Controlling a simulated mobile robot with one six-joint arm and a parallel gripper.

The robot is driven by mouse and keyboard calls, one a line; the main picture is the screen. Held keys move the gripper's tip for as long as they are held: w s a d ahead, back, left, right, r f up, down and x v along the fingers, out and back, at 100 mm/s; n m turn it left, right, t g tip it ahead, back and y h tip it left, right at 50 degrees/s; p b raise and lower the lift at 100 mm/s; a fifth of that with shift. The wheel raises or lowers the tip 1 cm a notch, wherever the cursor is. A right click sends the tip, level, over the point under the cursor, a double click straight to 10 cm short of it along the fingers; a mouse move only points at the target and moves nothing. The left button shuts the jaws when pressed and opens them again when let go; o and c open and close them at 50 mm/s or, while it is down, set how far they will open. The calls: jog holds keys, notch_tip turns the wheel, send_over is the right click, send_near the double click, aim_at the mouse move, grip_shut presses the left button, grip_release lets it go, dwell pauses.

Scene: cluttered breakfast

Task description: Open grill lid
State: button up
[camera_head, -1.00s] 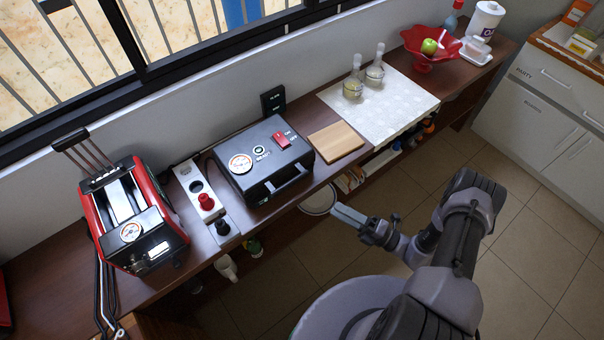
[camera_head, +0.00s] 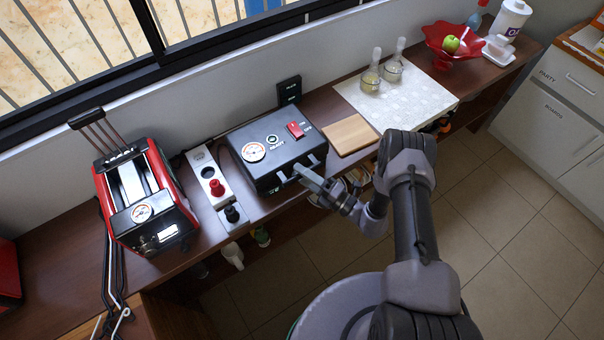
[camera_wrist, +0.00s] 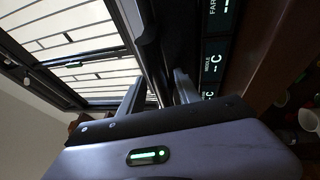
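The grill (camera_head: 262,172) is a black box with a round gauge and a red switch on its lid, which is down. A handle bar (camera_head: 289,176) runs along its front. My gripper (camera_head: 301,172) is at the right part of that front, by the handle. In the wrist view my gripper (camera_wrist: 160,80) has its two fingers apart, with a dark bar (camera_wrist: 157,45), apparently the handle, between them. Contact with the bar cannot be made out. The grill's front displays (camera_wrist: 213,55) show at the right of the wrist view.
A red toaster (camera_head: 145,205) and a strip with red and black knobs (camera_head: 213,184) stand left of the grill. A wooden board (camera_head: 350,135) lies close on its right. Beyond are a white mat (camera_head: 420,103) with glass jars and a red fruit bowl (camera_head: 452,50).

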jog(key=shift+c, duration=0.2)
grip_shut()
dwell(1.2)
